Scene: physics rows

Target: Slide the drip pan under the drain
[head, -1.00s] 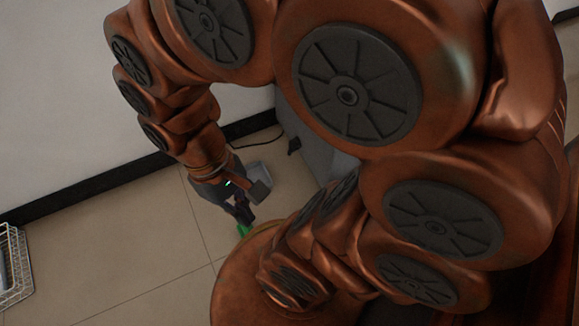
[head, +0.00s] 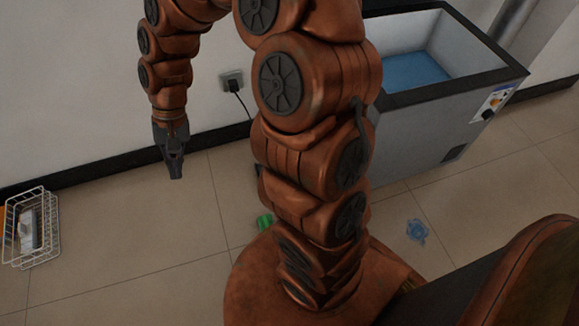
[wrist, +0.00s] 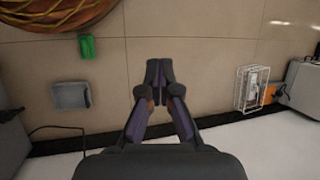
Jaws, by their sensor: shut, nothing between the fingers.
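A small grey open pan (wrist: 71,95), which looks like the drip pan, lies on the tiled floor in the wrist view, left of my gripper and close to the grey freezer side (wrist: 10,132). In the head view my arm hides the pan. The white chest freezer (head: 425,130) stands at the right with its top open and blue inside; I cannot make out its drain. My gripper (head: 175,172) is shut and empty, above the floor near the wall, left of the freezer. Its closed fingertips (wrist: 159,70) also show in the wrist view, apart from the pan.
A green object (head: 264,222) sits on the floor beside my base. A blue splat-shaped thing (head: 417,231) lies before the freezer. A white wire basket (head: 32,228) stands at the left. A corded wall socket (head: 231,82) is behind. Floor around my gripper is clear.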

